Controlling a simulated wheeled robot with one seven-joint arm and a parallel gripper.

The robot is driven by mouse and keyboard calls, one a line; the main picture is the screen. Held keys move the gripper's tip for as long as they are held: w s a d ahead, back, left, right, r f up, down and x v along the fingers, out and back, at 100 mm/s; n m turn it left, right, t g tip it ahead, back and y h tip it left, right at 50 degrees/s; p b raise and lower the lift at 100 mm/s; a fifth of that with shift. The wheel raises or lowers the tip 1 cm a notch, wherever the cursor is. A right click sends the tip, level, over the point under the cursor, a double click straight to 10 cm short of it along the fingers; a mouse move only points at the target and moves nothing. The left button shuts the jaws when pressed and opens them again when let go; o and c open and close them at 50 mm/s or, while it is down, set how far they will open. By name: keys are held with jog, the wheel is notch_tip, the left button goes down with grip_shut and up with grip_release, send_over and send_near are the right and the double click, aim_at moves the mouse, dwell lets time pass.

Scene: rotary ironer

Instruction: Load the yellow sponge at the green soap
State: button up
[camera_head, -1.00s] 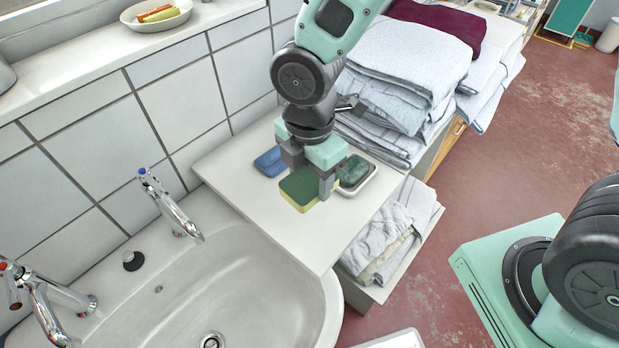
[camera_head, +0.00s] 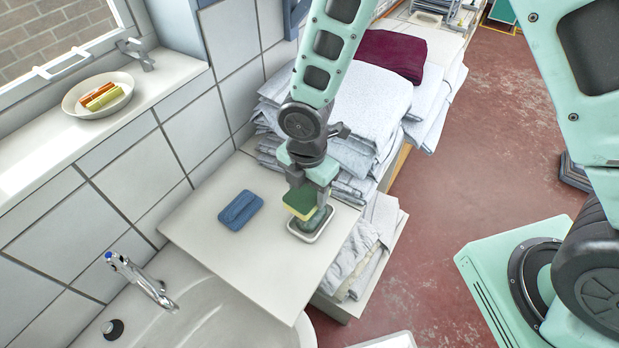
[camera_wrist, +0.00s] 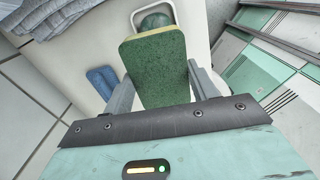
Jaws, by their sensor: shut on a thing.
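The yellow sponge with a green top (camera_head: 300,200) is between the fingers of my gripper (camera_head: 306,205). My gripper is shut on it and holds it above the soap dish. In the wrist view the sponge's green face (camera_wrist: 157,68) fills the middle, between the two fingers. The green soap (camera_wrist: 154,21) shows beyond the sponge in the wrist view, partly covered by it. Its white dish (camera_head: 311,236) lies on the white board under my gripper; the soap there is mostly hidden in the head view.
A blue sponge (camera_head: 240,209) lies on the white board (camera_head: 262,265), left of the dish. The basin (camera_head: 215,318) adjoins the board in front. Folded linen (camera_head: 372,95) is stacked behind. A bowl (camera_head: 98,97) stands on the ledge.

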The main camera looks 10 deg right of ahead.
aim_at(312, 202)
jog(key=shift+w+d+r, duration=0.1)
jog(key=shift+w+d, duration=0.1)
jog(key=shift+d, duration=0.1)
jog(key=shift+w+d+f, duration=0.15)
jog(key=shift+d+f, duration=0.1)
jog(key=shift+f, duration=0.15)
jog(key=shift+f+b, duration=2.4)
jog(key=shift+f, duration=0.35)
jog(key=shift+f+b, duration=0.4)
jog(key=shift+f, duration=0.2)
jog(key=shift+r, duration=0.1)
notch_tip(312, 202, up, 7)
jog(key=p, duration=0.6)
dwell(0.5)
